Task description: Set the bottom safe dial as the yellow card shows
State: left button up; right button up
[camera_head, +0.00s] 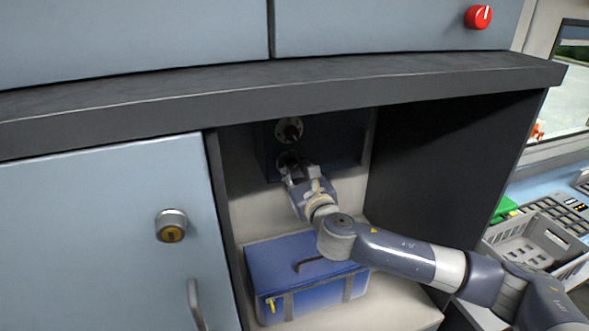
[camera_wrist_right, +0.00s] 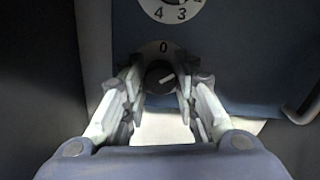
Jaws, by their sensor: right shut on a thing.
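The dark blue safe (camera_head: 345,140) stands in the recess under the counter. Its top dial (camera_head: 289,130) shows a pale number ring, cut off at the top of the right wrist view, where 3 and 4 are readable (camera_wrist_right: 172,12). My right gripper (camera_wrist_right: 161,84) is shut on this knob, one finger on each side. In the head view the right gripper (camera_head: 290,168) covers most of the bottom dial. No yellow card is visible. My left gripper is out of view.
A blue case (camera_head: 310,265) with a dark handle lies below my right arm. A grey-blue cabinet door (camera_head: 90,240) with a lock (camera_head: 171,226) is left. The counter edge (camera_head: 280,92) overhangs the recess. A grey crate (camera_head: 535,245) stands at right.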

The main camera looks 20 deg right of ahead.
dwell(0.5)
jog(key=o, duration=1.1)
jog(key=shift+c, duration=0.2)
jog(key=s, duration=1.2)
jog(key=shift+d, duration=0.2)
